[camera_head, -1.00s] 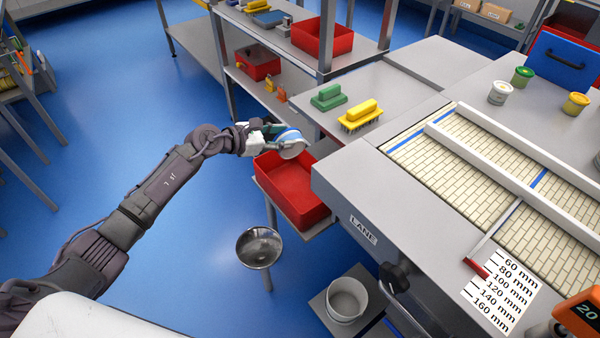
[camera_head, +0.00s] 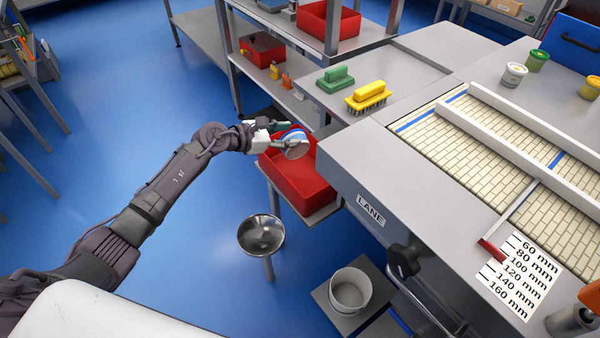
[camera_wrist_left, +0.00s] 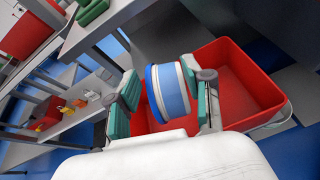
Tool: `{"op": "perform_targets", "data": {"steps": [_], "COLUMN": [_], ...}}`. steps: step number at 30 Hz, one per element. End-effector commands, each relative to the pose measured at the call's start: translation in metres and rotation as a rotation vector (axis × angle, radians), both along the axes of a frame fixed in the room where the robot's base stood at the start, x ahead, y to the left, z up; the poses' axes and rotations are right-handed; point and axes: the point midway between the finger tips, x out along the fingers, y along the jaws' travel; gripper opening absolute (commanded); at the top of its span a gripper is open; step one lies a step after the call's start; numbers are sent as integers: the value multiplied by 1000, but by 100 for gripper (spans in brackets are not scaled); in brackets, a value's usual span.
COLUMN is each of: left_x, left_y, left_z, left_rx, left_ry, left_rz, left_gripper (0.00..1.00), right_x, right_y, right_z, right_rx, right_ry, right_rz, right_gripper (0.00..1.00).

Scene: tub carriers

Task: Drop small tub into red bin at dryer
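My left gripper (camera_head: 282,140) is shut on a small tub (camera_head: 297,150) with a blue band and a pale end. The left wrist view shows the tub (camera_wrist_left: 168,92) tilted between the green finger pads of the gripper (camera_wrist_left: 165,95). The red bin (camera_head: 304,193) sits on a low shelf at the end of the lane bench. The tub is over the bin's back left part in the head view. In the left wrist view the bin (camera_wrist_left: 245,70) shows behind and beside the tub. My right gripper is not in view.
The lane bench (camera_head: 345,160) stands right of the bin, with a green brush (camera_head: 335,78) and a yellow brush (camera_head: 368,95) on the counter behind. A metal bowl on a post (camera_head: 261,235) and a grey bucket (camera_head: 350,290) stand in front. Blue floor is free at left.

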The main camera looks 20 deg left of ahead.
Motion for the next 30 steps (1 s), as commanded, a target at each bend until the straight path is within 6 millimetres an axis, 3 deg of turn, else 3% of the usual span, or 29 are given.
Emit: {"op": "perform_targets", "data": {"steps": [1,3,4,16,30], "left_x": [0,0,0,-6,-69], "left_y": [0,0,0,7,61], "left_z": [1,0,0,1,35], "left_rx": [-1,0,0,4,4], "left_ry": [-1,0,0,2,3], "left_rz": [0,0,0,1,1], "left_gripper": [63,75,76,76,76], "right_x": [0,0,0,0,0], "right_y": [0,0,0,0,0], "right_z": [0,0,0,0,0], "right_rx": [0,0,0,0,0], "right_ry": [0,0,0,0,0], "right_rz": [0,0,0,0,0], "right_gripper": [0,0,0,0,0]}}
